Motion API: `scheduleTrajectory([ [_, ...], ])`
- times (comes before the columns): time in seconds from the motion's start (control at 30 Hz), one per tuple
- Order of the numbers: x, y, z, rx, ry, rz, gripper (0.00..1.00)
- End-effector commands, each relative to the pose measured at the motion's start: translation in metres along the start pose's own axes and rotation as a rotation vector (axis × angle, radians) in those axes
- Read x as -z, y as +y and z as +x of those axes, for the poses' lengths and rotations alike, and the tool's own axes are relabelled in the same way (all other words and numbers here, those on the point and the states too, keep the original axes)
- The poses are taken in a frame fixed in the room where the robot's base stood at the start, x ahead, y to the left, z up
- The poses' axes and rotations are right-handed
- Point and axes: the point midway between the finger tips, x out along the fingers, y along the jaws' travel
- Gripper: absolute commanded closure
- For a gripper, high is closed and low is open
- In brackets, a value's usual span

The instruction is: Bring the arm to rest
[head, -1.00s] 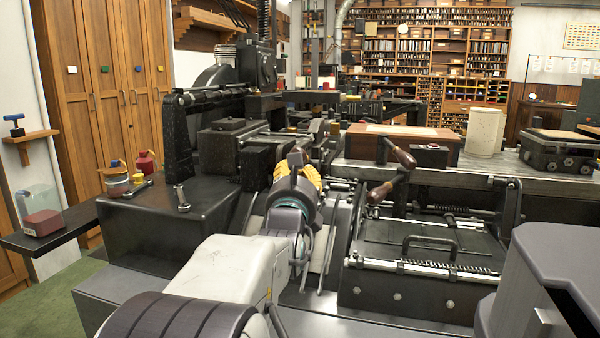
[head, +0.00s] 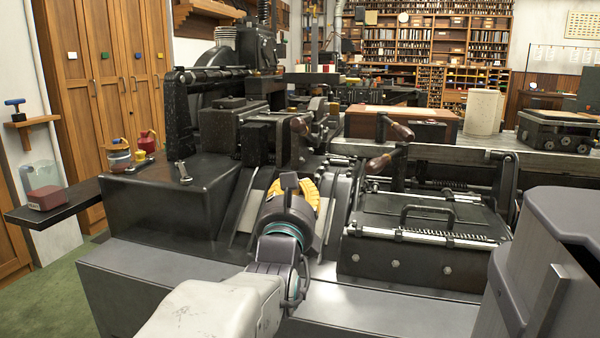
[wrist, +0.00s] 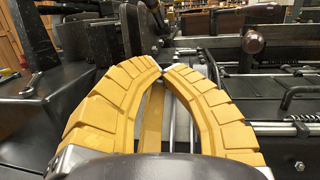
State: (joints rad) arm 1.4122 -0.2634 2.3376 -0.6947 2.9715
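My gripper (wrist: 162,72) has two yellow ribbed fingers that meet at their tips in the wrist view. No object shows between them; a gap lower down shows machine parts behind. In the head view my arm reaches forward from the bottom middle, and only part of the yellow fingers (head: 315,194) shows past the dark wrist. The gripper is in front of the dark type-casting machine (head: 222,128), left of its panel with a handle (head: 428,217). I cannot tell how far it is from the machine's metal.
A red block (head: 46,198) lies on a dark shelf at the left. Wooden-handled levers (head: 379,163) stick out right of the gripper. A grey cabinet-like body fills the lower right. Green floor is clear at lower left.

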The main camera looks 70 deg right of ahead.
Motion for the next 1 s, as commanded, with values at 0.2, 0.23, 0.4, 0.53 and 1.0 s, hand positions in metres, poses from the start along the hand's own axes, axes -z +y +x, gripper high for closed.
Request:
scheduleTrajectory([
  [0.2, 0.002, 0.0, -0.016, 0.0, 0.0, 0.0, 1.0],
  [0.23, 0.002, 0.0, -0.017, 0.0, 0.0, 0.0, 1.0],
  [0.4, 0.003, 0.001, -0.02, 0.0, 0.001, 0.0, 1.0],
  [0.53, 0.003, 0.001, -0.02, 0.0, 0.001, 0.0, 1.0],
  [1.0, -0.046, -0.008, -0.01, 0.0, 0.001, 0.0, 1.0],
])
